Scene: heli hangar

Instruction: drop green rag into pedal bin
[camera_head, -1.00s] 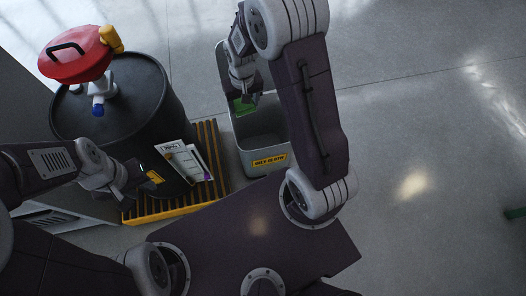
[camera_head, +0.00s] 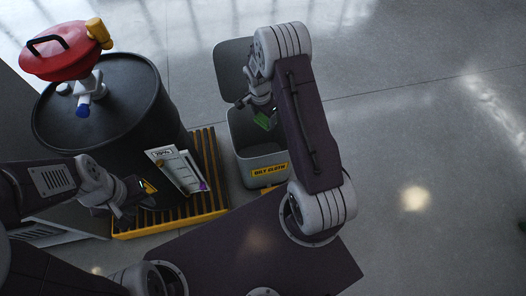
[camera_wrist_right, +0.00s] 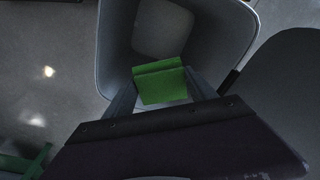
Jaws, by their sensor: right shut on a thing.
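The grey pedal bin (camera_head: 264,181) stands on the floor with a yellow label on its front and its lid (camera_head: 234,70) raised at the back. My right gripper (camera_head: 261,112) is shut on the green rag (camera_head: 264,121) and holds it over the bin's opening. In the right wrist view the rag (camera_wrist_right: 160,85) sits between the fingers, with the open bin (camera_wrist_right: 112,50) beneath and beyond it. My left gripper (camera_head: 133,207) is near the black drum, and its fingers are too dark to read.
A black drum (camera_head: 112,125) with a red funnel (camera_head: 62,52) on top stands on a yellow-edged slatted pallet (camera_head: 212,165) left of the bin. Papers (camera_head: 176,170) are on the drum's side. The floor to the right is open. A green object (camera_wrist_right: 28,163) shows in the wrist view.

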